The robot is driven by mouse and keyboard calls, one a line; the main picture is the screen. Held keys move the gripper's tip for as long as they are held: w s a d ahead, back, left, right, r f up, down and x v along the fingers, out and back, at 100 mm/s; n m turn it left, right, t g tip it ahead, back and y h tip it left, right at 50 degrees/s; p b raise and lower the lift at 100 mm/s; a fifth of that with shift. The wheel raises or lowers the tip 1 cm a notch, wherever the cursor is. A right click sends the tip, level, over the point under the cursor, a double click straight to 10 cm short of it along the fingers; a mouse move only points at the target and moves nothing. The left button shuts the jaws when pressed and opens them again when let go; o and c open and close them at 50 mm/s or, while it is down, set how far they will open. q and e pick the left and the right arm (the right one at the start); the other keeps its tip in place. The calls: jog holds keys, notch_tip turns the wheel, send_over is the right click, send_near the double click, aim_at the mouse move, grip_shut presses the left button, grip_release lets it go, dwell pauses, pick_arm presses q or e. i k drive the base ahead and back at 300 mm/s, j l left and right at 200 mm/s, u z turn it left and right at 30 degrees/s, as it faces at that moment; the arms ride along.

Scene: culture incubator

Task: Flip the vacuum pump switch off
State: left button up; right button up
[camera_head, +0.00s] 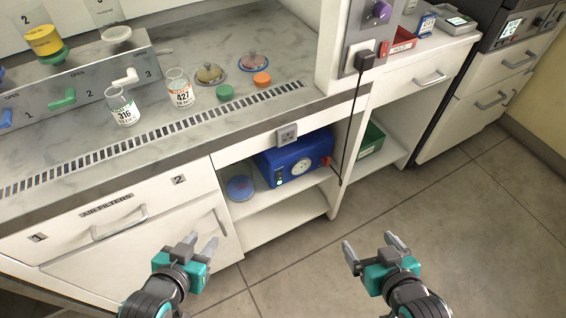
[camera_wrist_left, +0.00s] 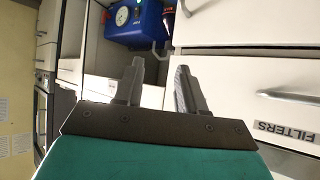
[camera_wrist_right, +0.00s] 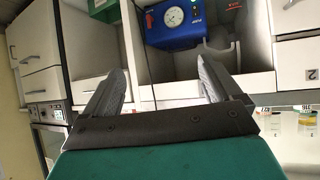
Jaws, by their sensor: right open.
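The blue vacuum pump (camera_head: 296,157) sits on the upper shelf of the open cabinet under the bench. Its front has a round white gauge and a small green-lit switch (camera_head: 279,176) at the left. The pump also shows at the top of the left wrist view (camera_wrist_left: 150,30) and the right wrist view (camera_wrist_right: 187,38). My left gripper (camera_head: 203,242) is open and empty, in front of the cabinet door, left of and below the pump. My right gripper (camera_head: 370,246) is open and empty above the floor, right of and below the pump. Neither touches anything.
A black cable (camera_head: 352,125) hangs from the wall socket past the pump's right side. The drawer front and handle (camera_head: 120,222) are near my left gripper. The floor (camera_head: 330,225) ahead is clear.

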aim_at(279, 176)
jog(key=i+l+u, duration=0.15)
jog(key=l+u, duration=0.2)
jog(key=l, duration=0.55)
jog(key=l+u, duration=0.35)
jog(key=l, duration=0.55)
jog(key=l+u, duration=0.35)
jog(key=l, duration=0.55)
jog(key=k, duration=0.05)
